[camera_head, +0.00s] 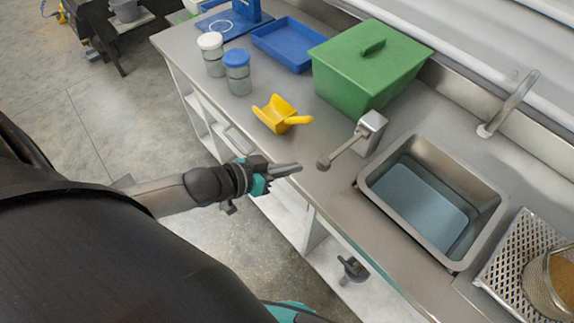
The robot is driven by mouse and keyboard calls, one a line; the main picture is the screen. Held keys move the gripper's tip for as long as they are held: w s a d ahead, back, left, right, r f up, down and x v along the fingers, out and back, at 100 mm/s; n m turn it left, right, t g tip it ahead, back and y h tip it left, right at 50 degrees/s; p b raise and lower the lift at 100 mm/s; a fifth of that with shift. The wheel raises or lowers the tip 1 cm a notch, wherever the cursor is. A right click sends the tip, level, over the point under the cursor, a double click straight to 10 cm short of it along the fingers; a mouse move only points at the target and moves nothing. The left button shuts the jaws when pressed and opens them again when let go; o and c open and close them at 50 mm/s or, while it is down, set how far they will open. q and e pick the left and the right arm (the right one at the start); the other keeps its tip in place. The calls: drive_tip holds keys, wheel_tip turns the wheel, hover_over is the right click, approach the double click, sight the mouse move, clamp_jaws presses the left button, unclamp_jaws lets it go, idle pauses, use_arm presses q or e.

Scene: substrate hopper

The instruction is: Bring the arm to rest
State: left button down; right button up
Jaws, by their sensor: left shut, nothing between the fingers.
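My left arm comes in from the left, and its gripper (285,169) is shut and empty. It is at the front edge of the steel counter (258,143), just left of a grey lever with a round knob (325,162). From this view I cannot tell whether the fingertips are above the counter or in front of it. My right gripper is not clearly in view.
A yellow scoop (278,115), two lidded jars (237,72), a blue tray (289,44) and a green lidded bin (366,66) stand on the counter. A sink (378,184) is at the right, beside a perforated rack (516,250) with a mesh sieve (540,285). Floor shows at the left.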

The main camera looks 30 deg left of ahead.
use_arm(q)
drive_tip(key=shift+s+a+r, duration=0.2)
drive_tip(key=shift+s, duration=0.15)
idle(0.4)
